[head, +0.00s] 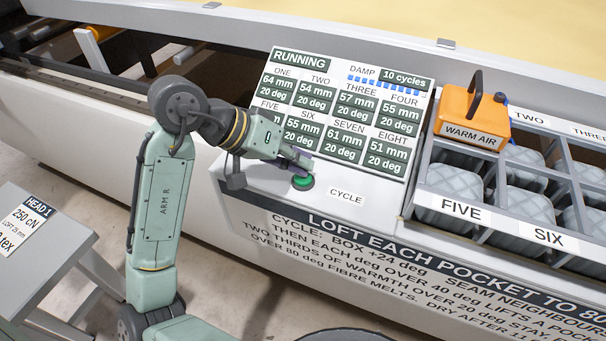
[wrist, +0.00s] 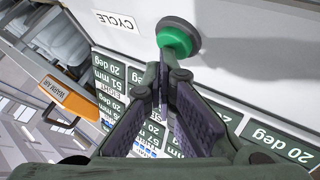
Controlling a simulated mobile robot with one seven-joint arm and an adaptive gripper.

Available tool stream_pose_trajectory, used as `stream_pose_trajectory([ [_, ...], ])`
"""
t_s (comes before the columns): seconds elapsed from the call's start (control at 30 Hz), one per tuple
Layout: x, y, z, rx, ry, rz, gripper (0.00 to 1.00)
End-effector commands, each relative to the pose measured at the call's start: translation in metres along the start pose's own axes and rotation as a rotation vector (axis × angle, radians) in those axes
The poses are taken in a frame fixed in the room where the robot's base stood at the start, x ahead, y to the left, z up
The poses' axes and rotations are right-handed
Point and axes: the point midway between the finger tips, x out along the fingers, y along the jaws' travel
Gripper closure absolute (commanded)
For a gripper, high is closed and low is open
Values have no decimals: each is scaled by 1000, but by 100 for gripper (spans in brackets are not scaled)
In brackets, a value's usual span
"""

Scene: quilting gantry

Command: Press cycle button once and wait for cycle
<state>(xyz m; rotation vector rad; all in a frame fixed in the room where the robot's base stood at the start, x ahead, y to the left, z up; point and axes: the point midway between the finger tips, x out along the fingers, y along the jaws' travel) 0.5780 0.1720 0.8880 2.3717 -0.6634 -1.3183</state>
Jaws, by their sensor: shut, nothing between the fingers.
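The green cycle button (head: 303,182) sits in a dark ring on the white console, left of the CYCLE label (head: 346,197). My gripper (head: 308,168) is shut and empty, with its fingertips at the button's edge in the head view. In the wrist view the button (wrist: 175,40) is just beyond the closed fingertips (wrist: 167,72); I cannot tell whether they touch it. The display panel (head: 345,110) behind reads RUNNING, with 10 cycles beside DAMP. Pockets one to eight show loft in mm and 20 deg each; pocket FIVE's reading is partly hidden by my gripper.
An orange WARM AIR box (head: 472,118) with a dark handle stands at the right on the grey pocket rack (head: 410,205), which holds several grey quilted pockets. A sign (head: 30,222) reading HEAD 1 is at the left. Printed rules cover the console front.

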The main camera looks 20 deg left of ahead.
Motion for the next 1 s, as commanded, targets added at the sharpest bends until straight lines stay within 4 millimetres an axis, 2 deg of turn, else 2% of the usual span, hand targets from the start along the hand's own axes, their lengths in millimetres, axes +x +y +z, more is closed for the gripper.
stream_pose_trajectory([
  [0.53,2,-1,2,0,-3,0,100],
  [1.0,-11,8,-8,-1,-2,1,100],
])
